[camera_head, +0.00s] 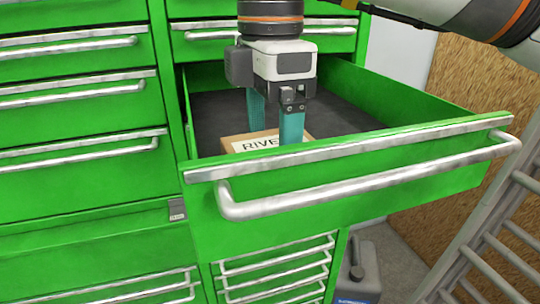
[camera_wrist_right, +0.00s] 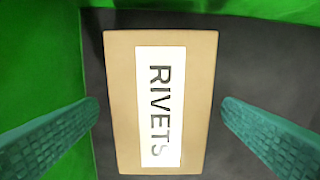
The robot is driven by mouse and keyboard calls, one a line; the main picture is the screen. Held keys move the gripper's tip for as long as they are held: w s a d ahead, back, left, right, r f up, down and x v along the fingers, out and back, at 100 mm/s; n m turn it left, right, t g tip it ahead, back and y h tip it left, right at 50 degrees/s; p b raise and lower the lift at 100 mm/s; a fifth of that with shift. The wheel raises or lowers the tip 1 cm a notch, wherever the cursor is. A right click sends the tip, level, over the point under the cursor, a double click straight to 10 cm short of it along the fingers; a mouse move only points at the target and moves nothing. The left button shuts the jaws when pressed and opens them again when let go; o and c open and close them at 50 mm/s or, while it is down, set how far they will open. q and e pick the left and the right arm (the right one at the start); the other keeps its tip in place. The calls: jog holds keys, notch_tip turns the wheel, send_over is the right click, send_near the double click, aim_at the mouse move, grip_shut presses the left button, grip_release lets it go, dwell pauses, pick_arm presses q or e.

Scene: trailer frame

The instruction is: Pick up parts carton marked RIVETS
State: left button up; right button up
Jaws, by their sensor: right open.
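The brown parts carton (camera_head: 232,139) lies in an open green drawer, with a white label reading RIVE in the head view; the rest is hidden by a finger and the drawer front. In the right wrist view the carton (camera_wrist_right: 124,100) shows its full RIVETS label facing the camera. My right gripper (camera_head: 274,133) points down into the drawer over the carton. Its two teal fingers are open, one on each side of the carton, with visible gaps in the wrist view. I cannot tell how deep the fingertips reach beside it. My left gripper is not in view.
The drawer (camera_head: 350,192) has a raised front wall with a long metal handle (camera_head: 370,187). Its dark floor (camera_head: 345,118) is free to the right of the carton. Closed green drawers (camera_head: 75,120) stand left. A metal ladder (camera_head: 490,235) and a grey canister (camera_head: 358,275) stand right.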

jog(key=shift+d+f, duration=0.1)
jog(key=shift+f, duration=0.7)
jog(key=shift+w+f, duration=0.1)
jog(key=shift+f, duration=0.05)
jog(key=c, duration=1.3)
jog(key=shift+o, duration=0.2)
jog(key=shift+r, duration=0.2)
